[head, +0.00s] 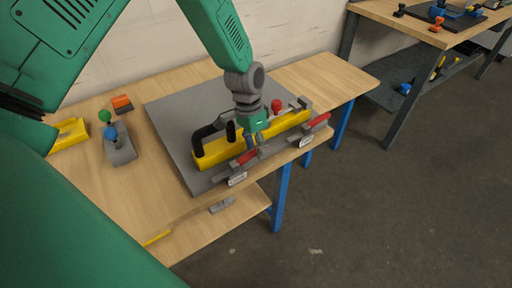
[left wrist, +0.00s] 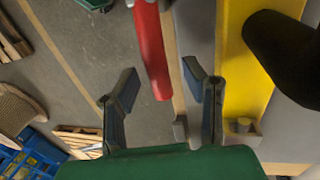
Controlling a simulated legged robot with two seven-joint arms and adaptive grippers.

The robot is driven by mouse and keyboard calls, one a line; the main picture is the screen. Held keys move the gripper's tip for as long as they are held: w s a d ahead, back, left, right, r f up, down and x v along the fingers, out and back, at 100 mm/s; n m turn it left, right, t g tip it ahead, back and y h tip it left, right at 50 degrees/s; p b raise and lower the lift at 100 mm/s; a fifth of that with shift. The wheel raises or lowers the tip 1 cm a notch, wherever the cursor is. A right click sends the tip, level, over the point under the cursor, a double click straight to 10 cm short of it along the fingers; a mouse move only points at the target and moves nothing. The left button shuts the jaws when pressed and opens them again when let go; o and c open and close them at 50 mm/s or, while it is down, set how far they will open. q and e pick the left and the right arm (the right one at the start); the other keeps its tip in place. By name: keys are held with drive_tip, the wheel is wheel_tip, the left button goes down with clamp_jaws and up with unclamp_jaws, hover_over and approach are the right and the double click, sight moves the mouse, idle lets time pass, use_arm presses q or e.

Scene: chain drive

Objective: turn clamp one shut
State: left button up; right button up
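Two toggle clamps with red handles sit along the front edge of the grey plate (head: 172,118), beside the yellow bar (head: 212,152). The left clamp's red handle (head: 246,157) is close under my left gripper (head: 254,143); the right clamp's red handle (head: 320,119) is farther off. Each has a small white label, too small to read, so I cannot tell which is clamp one. In the left wrist view my left gripper (left wrist: 160,92) is open, with a red handle (left wrist: 150,48) reaching between its fingers, apparently untouched. My right gripper is not in view.
A black handle (head: 205,134) and a red knob (head: 276,105) stand at the yellow bar. A grey block with green and blue knobs (head: 120,151) is left on the wooden bench (head: 135,192). Open floor lies right; another bench (head: 385,12) stands behind.

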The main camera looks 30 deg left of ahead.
use_arm(q)
drive_tip(key=shift+f, duration=0.3)
drive_tip(key=shift+d, duration=0.1)
clamp_jaws()
